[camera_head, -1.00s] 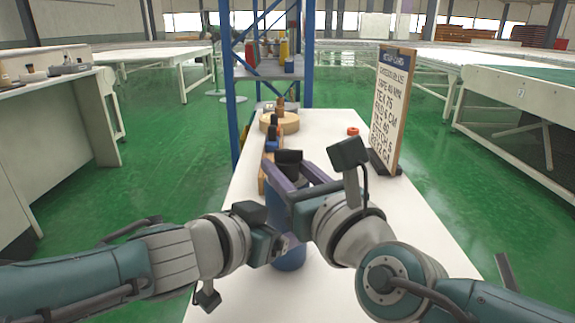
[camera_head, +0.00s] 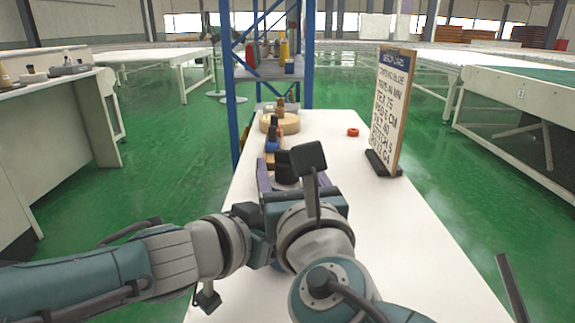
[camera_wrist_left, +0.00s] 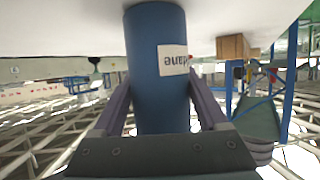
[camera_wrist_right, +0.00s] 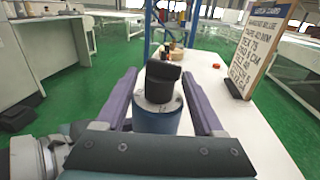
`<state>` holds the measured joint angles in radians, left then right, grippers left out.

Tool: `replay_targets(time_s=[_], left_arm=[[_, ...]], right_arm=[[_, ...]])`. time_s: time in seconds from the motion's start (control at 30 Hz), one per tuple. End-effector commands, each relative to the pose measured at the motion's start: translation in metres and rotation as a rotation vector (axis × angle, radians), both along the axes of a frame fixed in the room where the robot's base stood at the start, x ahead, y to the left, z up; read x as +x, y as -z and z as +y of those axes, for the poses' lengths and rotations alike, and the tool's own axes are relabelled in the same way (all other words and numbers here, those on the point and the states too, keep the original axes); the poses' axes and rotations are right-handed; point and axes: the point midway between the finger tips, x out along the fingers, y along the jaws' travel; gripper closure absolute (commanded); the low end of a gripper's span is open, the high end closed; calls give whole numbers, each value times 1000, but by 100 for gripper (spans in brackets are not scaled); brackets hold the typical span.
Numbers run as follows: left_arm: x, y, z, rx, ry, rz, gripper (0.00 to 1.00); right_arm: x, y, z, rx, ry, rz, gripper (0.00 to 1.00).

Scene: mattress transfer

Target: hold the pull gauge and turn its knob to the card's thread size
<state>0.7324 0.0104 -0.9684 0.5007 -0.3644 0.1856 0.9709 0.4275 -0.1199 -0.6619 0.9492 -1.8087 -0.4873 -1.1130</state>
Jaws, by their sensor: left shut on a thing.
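The pull gauge is a blue cylinder (camera_wrist_left: 158,75) with a white label in the left wrist view. Its black knob (camera_wrist_right: 162,82) sits on a pale top plate in the right wrist view. My left gripper (camera_wrist_left: 160,100) is shut on the gauge's body, a finger on each side. My right gripper (camera_wrist_right: 163,100) is open, with its purple fingers on either side of the knob and visible gaps. In the head view the right gripper (camera_head: 283,180) hides most of the gauge's body. The work card (camera_head: 393,105) stands upright on the right; one line reads "TEX 75".
The white table (camera_head: 330,135) carries a round wooden piece (camera_head: 280,123) and small bottles at the back left, and an orange-red ring (camera_head: 352,132) near the card. A blue-framed shelf (camera_head: 270,70) stands behind. The right front of the table is clear.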

Motion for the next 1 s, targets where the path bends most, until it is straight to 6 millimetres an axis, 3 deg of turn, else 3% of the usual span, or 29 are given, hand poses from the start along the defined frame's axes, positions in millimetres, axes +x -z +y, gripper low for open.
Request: replay_targets(time_s=[0.27,0.47,1.0], left_arm=[[1,-2,-1,-4,3,-3,100],[1,-2,-1,-4,3,-3,100],[1,-2,-1,-4,3,-4,100]], right_arm=[[-1,0,0,0,0,0,29],[-14,2,-2,3,0,2,29],[-106,1,-19,0,0,2,29]])
